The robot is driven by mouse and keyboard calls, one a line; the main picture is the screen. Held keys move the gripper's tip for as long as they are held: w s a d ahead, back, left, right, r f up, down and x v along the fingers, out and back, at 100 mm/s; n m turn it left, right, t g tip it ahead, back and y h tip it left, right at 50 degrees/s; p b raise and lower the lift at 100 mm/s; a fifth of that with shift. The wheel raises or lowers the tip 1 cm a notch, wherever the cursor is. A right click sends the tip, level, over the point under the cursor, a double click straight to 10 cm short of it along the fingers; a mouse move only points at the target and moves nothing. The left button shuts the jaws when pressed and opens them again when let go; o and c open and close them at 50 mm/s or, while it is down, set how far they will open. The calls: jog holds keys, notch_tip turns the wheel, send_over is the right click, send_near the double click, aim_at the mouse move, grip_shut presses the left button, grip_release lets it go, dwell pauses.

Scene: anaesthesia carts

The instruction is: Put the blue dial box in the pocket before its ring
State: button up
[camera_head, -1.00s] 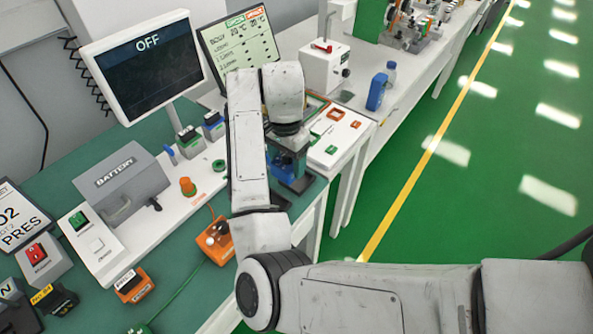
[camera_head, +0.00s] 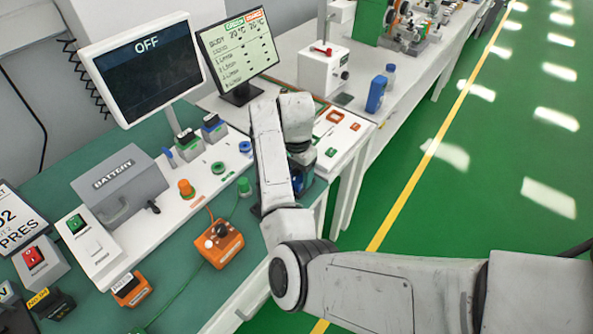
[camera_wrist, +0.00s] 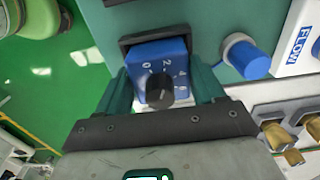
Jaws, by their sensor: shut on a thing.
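The blue dial box (camera_wrist: 158,62) has a black knob and white numbers and sits between the teal fingers of my gripper (camera_wrist: 158,92) in the wrist view. My gripper is shut on it. A black-rimmed pocket (camera_wrist: 127,42) shows just behind the box, on the teal top. The box overlaps the pocket's rim; I cannot tell whether it is inside. In the head view my arm hides most of the gripper and box. A blue ring (camera_head: 245,146) lies on the white strip left of my arm.
Green floor lies beyond the bench edge.

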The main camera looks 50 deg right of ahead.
jog(key=o, duration=1.6)
jog(key=shift+f, duration=0.1)
notch_tip(320, 180, up, 12)
jog(key=shift+r+p, duration=0.15)
jog(key=shift+p, duration=0.15)
jog(key=s+f+n+h, duration=0.4)
jog(key=s+f+n, duration=0.45)
jog(key=s, duration=0.35)
jog(key=s+a+f+n+y, duration=0.1)
jog(key=s+a+f+n, duration=0.1)
jog(key=s+a, duration=0.2)
jog(key=s+a+f+n+y, duration=0.1)
jog(key=s+a+f+n, duration=0.2)
jog(key=s+a, duration=0.2)
jog(key=s+a+f+n+t+y, duration=0.1)
jog(key=s+a+f+n, duration=0.1)
jog(key=s+a, duration=0.3)
jog(key=shift+s+a+f+n+y, duration=0.2)
jog(key=shift+a+n+y, duration=0.2)
jog(key=shift+a+n, duration=0.25)
